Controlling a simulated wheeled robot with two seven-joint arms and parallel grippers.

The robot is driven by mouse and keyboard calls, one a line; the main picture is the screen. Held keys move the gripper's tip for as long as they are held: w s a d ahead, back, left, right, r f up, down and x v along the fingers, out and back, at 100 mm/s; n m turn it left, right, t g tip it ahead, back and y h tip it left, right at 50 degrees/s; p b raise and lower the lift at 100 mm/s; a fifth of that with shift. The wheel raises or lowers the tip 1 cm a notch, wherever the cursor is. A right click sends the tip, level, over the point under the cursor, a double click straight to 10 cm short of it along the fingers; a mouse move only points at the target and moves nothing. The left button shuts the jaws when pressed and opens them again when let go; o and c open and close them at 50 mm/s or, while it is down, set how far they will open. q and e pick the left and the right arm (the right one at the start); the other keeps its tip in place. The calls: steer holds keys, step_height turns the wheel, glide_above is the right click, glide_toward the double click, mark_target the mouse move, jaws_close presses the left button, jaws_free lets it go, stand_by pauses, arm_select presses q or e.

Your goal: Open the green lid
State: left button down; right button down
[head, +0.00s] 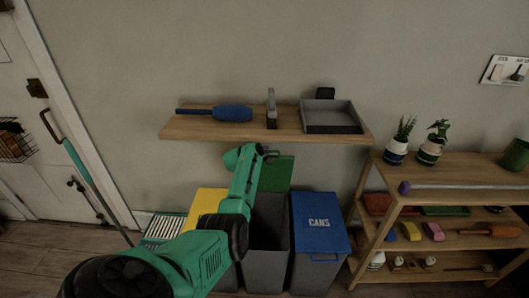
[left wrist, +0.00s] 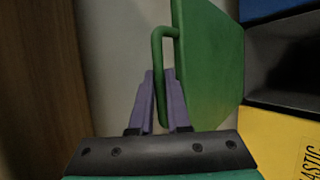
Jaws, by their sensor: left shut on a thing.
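The green lid (head: 277,175) stands raised, roughly upright, at the back of the middle grey bin (head: 268,235), whose top is open. My left gripper (head: 270,154) is at the lid's upper edge, my arm covering its left part. In the left wrist view the green lid (left wrist: 212,65) fills the upper middle, with its green bar handle (left wrist: 157,75) on its left side. The purple fingers of my left gripper (left wrist: 161,103) are on either side of this handle and shut on it. My right gripper is not in view.
A blue-lidded bin marked CANS (head: 320,230) stands right of the open bin, and a yellow lid (head: 204,207) is at its left, partly behind my arm. A wall shelf (head: 185,126) hangs above. A wooden rack (head: 450,165) with plants stands at the right.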

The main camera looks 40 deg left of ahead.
arm_select(q)
steer(key=c, duration=0.9)
jaws_free()
steer(key=shift+s+d, duration=0.15)
steer(key=p+v, duration=0.2)
steer(key=v, duration=1.2)
steer(key=shift+s+r, duration=0.25)
steer(key=shift+r, duration=0.1)
